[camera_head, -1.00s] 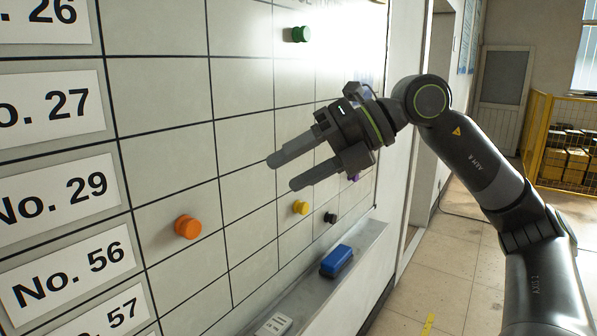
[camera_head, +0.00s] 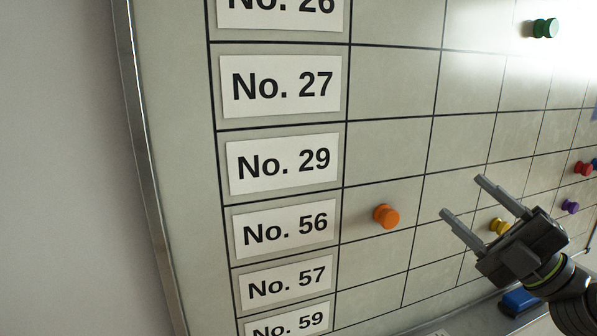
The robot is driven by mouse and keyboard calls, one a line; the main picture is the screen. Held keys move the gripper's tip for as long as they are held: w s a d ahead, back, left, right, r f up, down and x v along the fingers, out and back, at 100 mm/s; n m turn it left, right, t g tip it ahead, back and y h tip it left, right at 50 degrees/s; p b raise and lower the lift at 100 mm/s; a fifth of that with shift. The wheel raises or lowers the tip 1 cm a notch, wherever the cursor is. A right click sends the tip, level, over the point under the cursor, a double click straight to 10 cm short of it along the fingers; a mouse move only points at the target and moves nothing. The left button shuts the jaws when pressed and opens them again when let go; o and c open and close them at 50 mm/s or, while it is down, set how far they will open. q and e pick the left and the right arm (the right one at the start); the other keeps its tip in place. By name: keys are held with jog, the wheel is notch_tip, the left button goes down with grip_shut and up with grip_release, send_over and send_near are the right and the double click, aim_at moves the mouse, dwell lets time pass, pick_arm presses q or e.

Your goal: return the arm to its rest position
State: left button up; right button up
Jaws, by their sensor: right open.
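My right gripper (camera_head: 462,199) is at the lower right of the head view. Its two fingers are apart and empty, pointing up and left toward the board. The gripper hides part of the board's grid and partly overlaps the yellow magnet (camera_head: 499,227). My right arm comes in from the lower right corner, and most of it is out of the picture. My left gripper is not in view.
The whiteboard (camera_head: 380,147) has a grid and number labels, such as No. 56 (camera_head: 286,228). An orange magnet (camera_head: 386,216) sits in the No. 56 row. Green (camera_head: 545,28), red (camera_head: 582,168) and purple (camera_head: 570,206) magnets are at right. A blue eraser (camera_head: 519,301) lies on the ledge below.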

jog(key=w+d+f+m+t+h, duration=0.2)
jog(key=d+f+m+t+h, duration=0.5)
jog(key=f+m+h, duration=0.65)
jog(key=s+d+f+m+g+h, duration=0.2)
jog(key=s+f+m+g+h, duration=0.3)
jog(key=f, duration=0.4)
jog(key=s+d+f+m+g+h, duration=0.3)
jog(key=f+m+h, duration=0.25)
jog(key=f, duration=0.35)
jog(key=s+a+f+m+g+y, duration=0.25)
jog(key=s+f+g, duration=0.35)
jog(key=s+f, duration=0.3)
jog(key=s+a+f+m+g+y, duration=0.1)
jog(key=s+a+f+g, duration=0.4)
jog(key=s, duration=0.7)
notch_tip(320, 180, down, 26)
jog(key=d+g, duration=0.1)
jog(key=d, duration=0.2)
jog(key=s+a+f+g, duration=0.1)
jog(key=s+f, duration=1.2)
jog(key=f, duration=0.2)
jog(key=shift+s+a+f+y, duration=0.3)
jog(key=shift+s+a+y, duration=0.05)
jog(key=shift+s+y, duration=0.1)
